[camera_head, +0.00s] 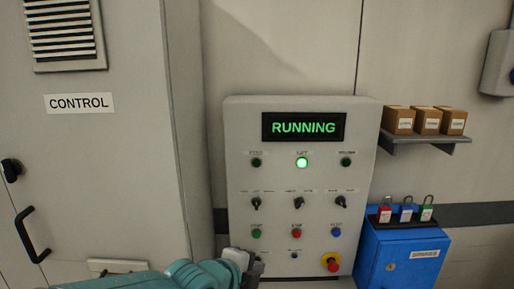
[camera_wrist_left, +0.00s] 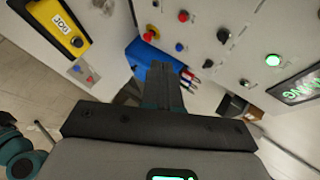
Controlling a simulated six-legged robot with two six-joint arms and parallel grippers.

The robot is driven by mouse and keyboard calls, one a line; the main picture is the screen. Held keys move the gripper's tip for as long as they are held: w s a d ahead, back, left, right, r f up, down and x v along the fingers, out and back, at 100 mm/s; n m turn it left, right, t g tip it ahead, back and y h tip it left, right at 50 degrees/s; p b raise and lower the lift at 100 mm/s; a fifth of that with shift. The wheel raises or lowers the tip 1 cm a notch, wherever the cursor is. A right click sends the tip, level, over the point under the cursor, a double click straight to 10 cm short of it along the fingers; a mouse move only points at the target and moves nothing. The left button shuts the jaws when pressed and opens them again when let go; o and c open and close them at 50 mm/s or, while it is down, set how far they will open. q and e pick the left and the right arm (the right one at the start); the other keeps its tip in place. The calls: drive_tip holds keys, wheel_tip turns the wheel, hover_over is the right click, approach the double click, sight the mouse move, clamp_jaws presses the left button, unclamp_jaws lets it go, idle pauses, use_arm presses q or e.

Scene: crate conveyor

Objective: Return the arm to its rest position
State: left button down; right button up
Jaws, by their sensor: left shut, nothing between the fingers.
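My left arm comes in at the bottom of the head view, teal with a grey wrist. My left gripper (camera_head: 257,268) is at the lower left edge of the control panel (camera_head: 240,130). In the left wrist view the left gripper's dark fingers (camera_wrist_left: 165,78) are together, with nothing between them. The panel's display (camera_head: 304,127) reads RUNNING in green, and a green lamp (camera_head: 302,162) below it is lit. Whether the gripper touches the panel cannot be told. My right gripper is not in view.
A grey cabinet (camera_head: 100,180) labelled CONTROL stands at left. A shelf (camera_head: 428,139) with small brown boxes is at right. Below it is a blue box (camera_head: 400,260) with red, blue and green padlocks on top. A red emergency button (camera_head: 331,262) sits low on the panel.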

use_arm(q)
drive_tip(key=s+a+f+n+g+y+b, duration=0.1)
drive_tip(key=s+a+f+n+g, duration=0.25)
drive_tip(key=f, duration=0.65)
drive_tip(key=s+a+f+n+b, duration=0.15)
drive_tip(key=s+f+n, duration=0.35)
drive_tip(key=f, duration=0.6)
drive_tip(key=s+a+f+n+g+y+b, duration=0.1)
drive_tip(key=s+a+f+n+g, duration=0.15)
drive_tip(key=f+n, duration=0.55)
drive_tip(key=s+a+f+n+g+b, duration=0.1)
drive_tip(key=s+a+f+n+g, duration=0.2)
drive_tip(key=s+f+n, duration=0.6)
drive_tip(key=s+a+f, duration=0.1)
drive_tip(key=s+f, duration=0.4)
drive_tip(key=s, duration=0.3)
drive_tip(key=shift+s+b, duration=0.25)
drive_tip(key=shift+b, duration=0.1)
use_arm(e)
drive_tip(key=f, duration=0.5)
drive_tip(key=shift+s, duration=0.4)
use_arm(q)
drive_tip(key=shift+w, duration=0.1)
